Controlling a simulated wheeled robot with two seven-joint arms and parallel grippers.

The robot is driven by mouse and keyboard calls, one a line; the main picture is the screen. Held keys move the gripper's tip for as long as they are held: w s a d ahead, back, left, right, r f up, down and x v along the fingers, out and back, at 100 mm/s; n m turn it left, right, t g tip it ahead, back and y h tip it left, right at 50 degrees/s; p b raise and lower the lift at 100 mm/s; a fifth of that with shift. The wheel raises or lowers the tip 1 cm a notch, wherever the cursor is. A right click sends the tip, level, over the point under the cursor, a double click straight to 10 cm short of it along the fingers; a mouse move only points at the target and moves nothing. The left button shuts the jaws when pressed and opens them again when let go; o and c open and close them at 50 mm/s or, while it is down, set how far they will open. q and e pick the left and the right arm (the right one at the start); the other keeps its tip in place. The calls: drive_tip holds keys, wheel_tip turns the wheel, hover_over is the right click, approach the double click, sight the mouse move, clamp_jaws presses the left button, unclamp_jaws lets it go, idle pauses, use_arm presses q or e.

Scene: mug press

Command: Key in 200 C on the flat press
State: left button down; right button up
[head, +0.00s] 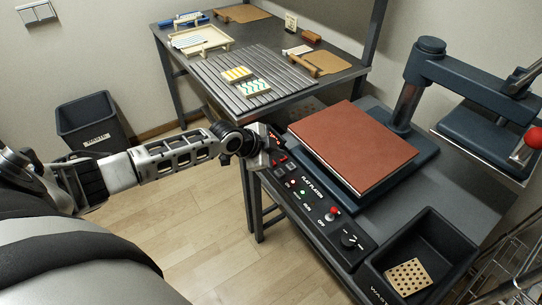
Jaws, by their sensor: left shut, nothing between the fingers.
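The flat press has a dark blue base with a red-brown pad (355,148) on it. Its upper platen (490,140) is swung out to the right, clear of the pad. The control panel (310,205) runs along the press's front left edge, with small red buttons (293,167), a red-tipped switch (333,211) and a black knob (348,240). My left gripper (270,151) is shut and empty at the panel's far end, by the display. It hides part of the display and keys; the reading and any contact cannot be told. My right gripper is out of view.
A black waste bin (420,240) holding a perforated tan piece stands right of the panel. A slatted table (240,75) behind carries patterned pieces and trays. Another bin (90,125) stands on the floor at left. A red ball handle (533,138) is at far right.

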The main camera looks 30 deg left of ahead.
use_arm(q)
drive_tip(key=w+a+r, duration=0.2)
drive_tip(key=a+r, duration=0.1)
drive_tip(key=a, duration=0.1)
drive_tip(key=shift+w+a+r+y, duration=0.2)
drive_tip(key=shift+a+y, duration=0.1)
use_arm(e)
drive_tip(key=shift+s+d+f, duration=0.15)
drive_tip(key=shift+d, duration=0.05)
use_arm(q)
wheel_tip(320, 180, down, 8)
drive_tip(key=b, duration=0.6)
drive_tip(key=shift+f+b, duration=0.35)
drive_tip(key=shift+b, duration=0.2)
drive_tip(key=shift+f, duration=0.1)
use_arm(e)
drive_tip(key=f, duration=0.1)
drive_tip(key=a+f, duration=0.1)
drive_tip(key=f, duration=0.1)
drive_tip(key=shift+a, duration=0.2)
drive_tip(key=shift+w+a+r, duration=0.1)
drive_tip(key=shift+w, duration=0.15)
